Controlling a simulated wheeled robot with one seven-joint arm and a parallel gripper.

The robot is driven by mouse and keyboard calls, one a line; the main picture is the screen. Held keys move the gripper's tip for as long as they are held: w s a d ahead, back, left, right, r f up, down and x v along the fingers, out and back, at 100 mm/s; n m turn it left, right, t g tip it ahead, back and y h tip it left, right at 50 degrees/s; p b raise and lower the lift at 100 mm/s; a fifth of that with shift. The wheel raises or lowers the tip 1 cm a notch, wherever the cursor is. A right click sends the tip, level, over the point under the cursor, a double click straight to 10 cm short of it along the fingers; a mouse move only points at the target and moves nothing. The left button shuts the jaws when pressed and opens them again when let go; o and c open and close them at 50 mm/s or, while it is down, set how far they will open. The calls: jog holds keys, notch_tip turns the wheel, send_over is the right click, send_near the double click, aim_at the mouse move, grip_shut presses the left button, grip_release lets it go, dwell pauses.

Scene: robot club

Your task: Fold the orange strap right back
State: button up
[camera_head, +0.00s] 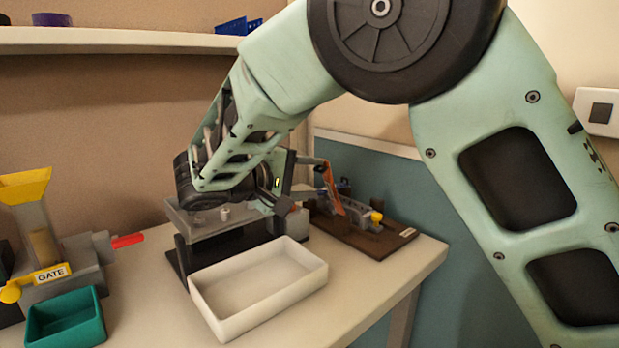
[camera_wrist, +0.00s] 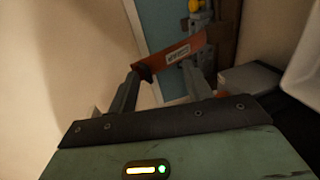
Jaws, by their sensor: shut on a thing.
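The orange strap (camera_head: 332,190) stands up at a slant from the dark brown board (camera_head: 365,243) at the right of the table. In the wrist view the strap (camera_wrist: 172,54) has a pale label and a dark end, and lies across the tips of my gripper (camera_wrist: 162,72). The fingers are apart but shut on the strap, one at each side. In the head view my gripper is partly hidden by my wrist, and its contact with the strap is small. A grey metal fixture with a yellow knob (camera_head: 376,217) sits on the board beside the strap.
A white tray (camera_head: 258,312) stands in front of my wrist, close to a grey raised plate (camera_head: 215,226). A green bin (camera_head: 66,320) and a yellow-funnel gate device (camera_head: 36,225) are at left. The table's right edge is near the board.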

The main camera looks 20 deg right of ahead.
jog(key=v, duration=1.7)
jog(key=shift+p, duration=0.4)
